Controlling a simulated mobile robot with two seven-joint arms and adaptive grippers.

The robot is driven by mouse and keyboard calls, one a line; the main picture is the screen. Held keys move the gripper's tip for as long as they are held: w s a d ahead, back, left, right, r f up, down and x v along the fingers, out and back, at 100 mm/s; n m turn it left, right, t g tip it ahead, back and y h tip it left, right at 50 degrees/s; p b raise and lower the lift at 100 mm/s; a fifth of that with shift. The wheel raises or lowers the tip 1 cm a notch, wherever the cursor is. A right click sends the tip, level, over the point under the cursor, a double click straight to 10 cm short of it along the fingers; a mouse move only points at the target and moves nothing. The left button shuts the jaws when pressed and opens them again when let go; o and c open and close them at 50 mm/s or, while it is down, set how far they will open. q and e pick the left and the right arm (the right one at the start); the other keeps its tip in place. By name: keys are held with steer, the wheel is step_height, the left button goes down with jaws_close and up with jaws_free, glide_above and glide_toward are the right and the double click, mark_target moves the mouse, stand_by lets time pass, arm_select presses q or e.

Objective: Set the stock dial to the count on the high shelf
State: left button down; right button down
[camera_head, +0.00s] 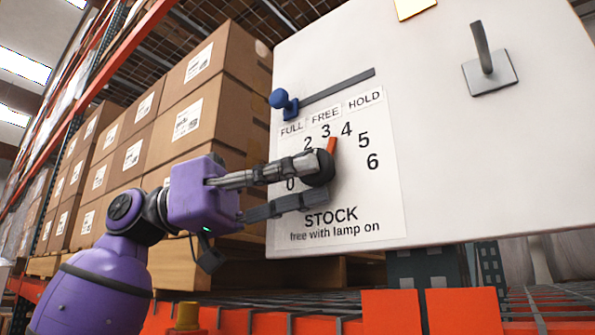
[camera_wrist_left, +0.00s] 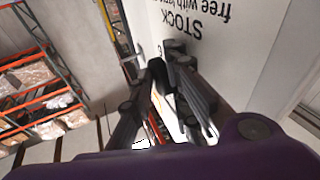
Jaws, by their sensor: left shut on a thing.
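The stock dial (camera_head: 321,168) is a dark round knob with a red pointer, on a white card marked STOCK. Its pointer is tilted up and right, towards the space between 3 and 4. My left gripper (camera_head: 317,181) is shut on the dial, its fingers above and below the knob and partly covering the low numbers. In the left wrist view the fingers (camera_wrist_left: 172,92) reach towards the board, with the STOCK print upside down. A blue slider knob (camera_head: 280,99) sits at the left end of its dark slot, by FULL. My right gripper is out of view.
The white board (camera_head: 450,170) also carries a grey lever (camera_head: 487,50) on a square plate and a pale yellow square (camera_head: 414,8) at its top edge. Large cartons (camera_head: 190,120) are stacked close behind and left. Orange rack beams and wire decking lie below.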

arm_select(q)
steer(key=shift+s+d+f+n+h, duration=0.15)
steer(key=shift+n+h, duration=0.35)
steer(key=shift+h, duration=0.4)
steer(key=shift+a+f+n+h, duration=0.1)
steer(key=shift+n+h, duration=0.4)
steer(key=shift+h, duration=0.4)
steer(key=c, duration=2)
jaws_free()
steer(key=shift+a+f, duration=0.25)
steer(key=shift+a, duration=0.1)
steer(key=v, duration=1.1)
steer(key=shift+a, duration=0.1)
